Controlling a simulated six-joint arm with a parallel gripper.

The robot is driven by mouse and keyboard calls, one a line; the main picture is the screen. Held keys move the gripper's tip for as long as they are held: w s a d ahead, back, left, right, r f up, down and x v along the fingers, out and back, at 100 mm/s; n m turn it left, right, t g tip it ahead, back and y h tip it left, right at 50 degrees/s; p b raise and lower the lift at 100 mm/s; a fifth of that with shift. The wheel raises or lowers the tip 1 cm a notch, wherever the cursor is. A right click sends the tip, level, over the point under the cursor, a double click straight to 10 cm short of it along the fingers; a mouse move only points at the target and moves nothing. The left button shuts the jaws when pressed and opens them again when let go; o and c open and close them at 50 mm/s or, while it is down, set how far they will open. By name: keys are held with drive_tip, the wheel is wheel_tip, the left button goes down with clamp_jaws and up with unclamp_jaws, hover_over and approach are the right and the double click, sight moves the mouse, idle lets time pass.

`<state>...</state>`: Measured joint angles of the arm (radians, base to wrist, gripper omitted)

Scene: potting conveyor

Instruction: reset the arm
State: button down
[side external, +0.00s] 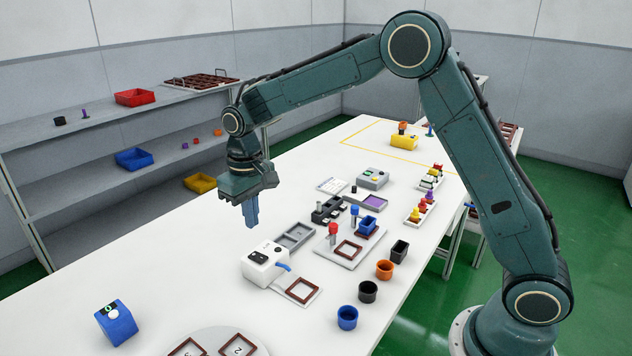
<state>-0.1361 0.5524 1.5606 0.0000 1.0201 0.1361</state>
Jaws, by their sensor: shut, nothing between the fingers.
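My gripper (251,212) hangs at the end of my dark green arm, fingers pointing down. It is shut and holds nothing. It is in the air over the white table (190,275), to the left of and above a white device (264,262) with a black panel. In this view it appears apart from everything around it.
A blue box (116,322) stands front left. Blue (347,317), black (368,291) and orange (384,269) pots line the right edge. A grey tray (295,236) and a plate with a brown frame (352,252) fill the middle. A shelf (100,120) stands behind left.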

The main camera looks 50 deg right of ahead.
drive_tip(key=s+d+r+t, duration=0.3)
drive_tip(key=s+d+r, duration=0.1)
drive_tip(key=s+r, duration=1)
drive_tip(key=s+d+t, duration=0.1)
drive_tip(key=s, duration=0.8)
drive_tip(key=s+d+f+t, duration=0.1)
drive_tip(key=s, duration=0.8)
drive_tip(key=shift+d+f+t, duration=0.3)
drive_tip(key=shift+d, duration=0.1)
drive_tip(key=shift+w, duration=0.15)
